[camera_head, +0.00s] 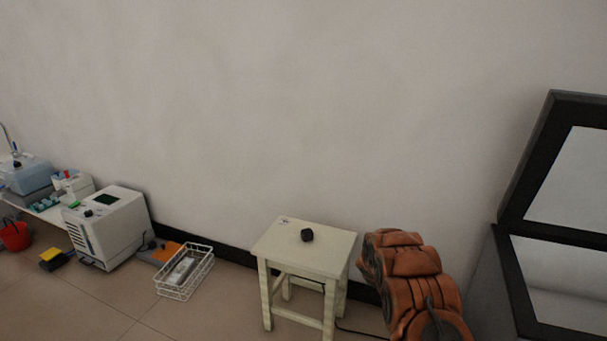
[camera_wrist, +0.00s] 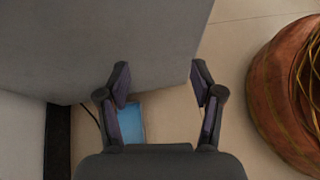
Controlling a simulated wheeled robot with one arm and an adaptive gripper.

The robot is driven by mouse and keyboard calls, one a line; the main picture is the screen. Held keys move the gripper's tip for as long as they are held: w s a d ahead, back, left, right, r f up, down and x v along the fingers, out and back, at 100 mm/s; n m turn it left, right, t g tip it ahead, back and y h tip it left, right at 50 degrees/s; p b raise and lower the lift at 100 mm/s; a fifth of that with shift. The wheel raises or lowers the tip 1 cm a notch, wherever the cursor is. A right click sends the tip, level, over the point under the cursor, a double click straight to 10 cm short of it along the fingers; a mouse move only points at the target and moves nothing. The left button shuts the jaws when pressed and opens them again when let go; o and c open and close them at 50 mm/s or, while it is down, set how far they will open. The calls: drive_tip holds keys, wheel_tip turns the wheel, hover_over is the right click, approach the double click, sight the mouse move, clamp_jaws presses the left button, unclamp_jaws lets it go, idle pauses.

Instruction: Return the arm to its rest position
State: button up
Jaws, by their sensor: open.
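My gripper (camera_wrist: 161,82) shows in the wrist view with its two dark fingers spread apart. It is open, with nothing between the fingertips. Beyond it are a large grey surface (camera_wrist: 110,35) and the beige floor (camera_wrist: 226,60). A flat blue thing (camera_wrist: 131,122) shows behind the left finger, partly hidden. I cannot make out my gripper in the head view.
A cream stool (camera_head: 325,246) bears a small black object (camera_head: 307,235). A white wire basket (camera_head: 201,268) and a white machine (camera_head: 120,226) stand left. A black-framed panel (camera_head: 530,170) rises at right. A round reddish-brown thing (camera_wrist: 270,95) with yellow strands is right of my gripper.

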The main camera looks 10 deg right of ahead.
drive_tip(key=s+a+r+m+t+y+p, duration=0.15)
drive_tip(key=a+r+p, duration=0.35)
drive_tip(key=r, duration=0.6)
drive_tip(key=s+a+r+m+y+p, duration=0.1)
drive_tip(key=s+a+r+m+p, duration=0.25)
drive_tip(key=r, duration=0.75)
drive_tip(key=s+a+r+t+y+p, duration=0.15)
drive_tip(key=a+r+p, duration=0.45)
drive_tip(key=r, duration=0.6)
drive_tip(key=s+a+r+m+t+y+p, duration=0.1)
drive_tip(key=s+a+r+m+y+p, duration=0.1)
drive_tip(key=s+a+r+p, duration=0.7)
drive_tip(key=s+a+r+m+t+y+p, duration=0.2)
drive_tip(key=s+a+r+p, duration=0.8)
drive_tip(key=r, duration=0.7)
drive_tip(key=shift+s+a+r+y, duration=0.25)
drive_tip(key=shift+s+a+y, duration=0.35)
drive_tip(key=shift+s+a, duration=0.25)
drive_tip(key=shift+d, duration=0.1)
